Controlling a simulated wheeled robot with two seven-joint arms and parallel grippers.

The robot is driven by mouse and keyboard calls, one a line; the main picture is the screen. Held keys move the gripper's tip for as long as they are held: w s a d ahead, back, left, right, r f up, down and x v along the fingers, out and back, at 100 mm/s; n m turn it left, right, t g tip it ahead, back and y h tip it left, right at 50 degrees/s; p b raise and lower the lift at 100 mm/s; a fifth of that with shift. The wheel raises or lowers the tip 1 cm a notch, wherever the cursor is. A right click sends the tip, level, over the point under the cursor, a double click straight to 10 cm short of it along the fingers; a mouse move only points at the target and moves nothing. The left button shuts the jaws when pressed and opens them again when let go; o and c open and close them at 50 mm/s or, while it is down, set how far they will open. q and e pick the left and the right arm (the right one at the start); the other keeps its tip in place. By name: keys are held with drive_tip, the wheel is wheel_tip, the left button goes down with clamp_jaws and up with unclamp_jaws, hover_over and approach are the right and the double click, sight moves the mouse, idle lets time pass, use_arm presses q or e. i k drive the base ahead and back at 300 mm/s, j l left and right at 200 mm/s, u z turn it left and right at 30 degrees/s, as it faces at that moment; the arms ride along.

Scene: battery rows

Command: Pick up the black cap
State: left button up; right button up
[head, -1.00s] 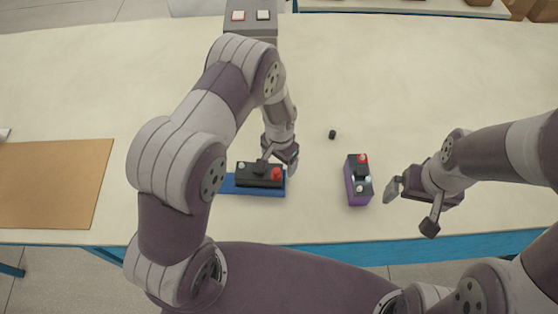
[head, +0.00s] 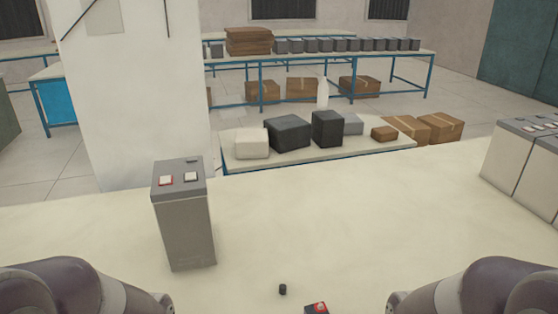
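The black cap (head: 283,289) is a small dark cylinder standing on the pale tabletop (head: 330,220), near the bottom centre of the head view. Just right of it, the top of a battery with a red terminal (head: 317,308) shows, cut off by the bottom edge. Parts of both my arms show at the lower left and lower right corners. Neither of my grippers is in view, so their distance from the cap cannot be seen.
A grey box with a red-framed and a white switch (head: 187,225) stands on the table at the left. Grey units (head: 525,160) stand at the right edge. Behind, a low table (head: 320,154) holds several boxes. The tabletop around the cap's far side is clear.

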sight(282, 287)
drive_tip(key=i+l, duration=0.2)
drive_tip(key=l+u, duration=0.15)
drive_tip(key=u, duration=0.3)
drive_tip(key=i+l+u, duration=0.1)
drive_tip(key=l+u, duration=0.15)
drive_tip(key=u, duration=0.25)
drive_tip(key=l+u, duration=0.2)
drive_tip(key=u, duration=0.25)
drive_tip(key=l+u, duration=0.2)
drive_tip(key=u, duration=0.25)
